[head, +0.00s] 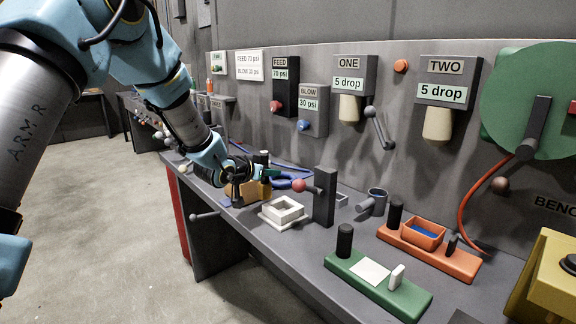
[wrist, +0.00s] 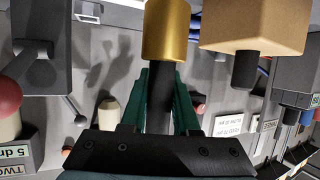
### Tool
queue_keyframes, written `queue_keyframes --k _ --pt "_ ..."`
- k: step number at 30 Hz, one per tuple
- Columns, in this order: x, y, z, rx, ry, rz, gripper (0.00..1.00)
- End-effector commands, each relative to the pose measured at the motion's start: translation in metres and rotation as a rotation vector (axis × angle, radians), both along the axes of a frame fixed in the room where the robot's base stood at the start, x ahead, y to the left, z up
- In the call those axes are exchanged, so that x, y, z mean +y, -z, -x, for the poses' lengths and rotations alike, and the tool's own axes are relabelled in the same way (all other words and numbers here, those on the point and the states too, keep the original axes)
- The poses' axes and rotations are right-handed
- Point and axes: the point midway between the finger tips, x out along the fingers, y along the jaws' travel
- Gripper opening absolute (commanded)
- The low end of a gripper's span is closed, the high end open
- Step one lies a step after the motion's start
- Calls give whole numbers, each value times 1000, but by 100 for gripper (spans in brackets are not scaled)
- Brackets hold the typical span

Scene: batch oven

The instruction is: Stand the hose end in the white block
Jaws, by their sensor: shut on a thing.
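My gripper (head: 268,173) is shut on the hose end, a black stem with a gold sleeve (head: 265,189). In the wrist view, the stem (wrist: 160,95) sits between the green fingers (wrist: 167,105), and the gold sleeve (wrist: 166,30) sticks out beyond them. In the head view the hose end looks about upright, gold part down. The white block (head: 268,217), a low square with a recess in its top, lies on the bench to the right of and nearer than the hose end. I cannot tell the sleeve's height above the bench.
A dark post (head: 325,198) with a red-balled lever (head: 299,185) stands just right of the white block. A tan block (head: 234,190) with a black stub (wrist: 247,69) is close beside the hose end. A green base (head: 400,297) and an orange base (head: 450,262) stand further right.

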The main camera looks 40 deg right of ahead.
Motion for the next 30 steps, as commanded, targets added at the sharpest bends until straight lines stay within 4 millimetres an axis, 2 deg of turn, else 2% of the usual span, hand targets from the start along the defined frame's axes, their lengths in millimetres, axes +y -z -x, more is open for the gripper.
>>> queue_keyframes --k 1,3,8,22,30 --pt "-13 -7 11 -2 30 4 0" --pt "-24 -13 22 -2 60 2 0" --pt "-38 -20 36 1 96 1 0" --pt "-37 -22 38 1 99 1 0" --pt "-37 -1 38 2 99 0 0"
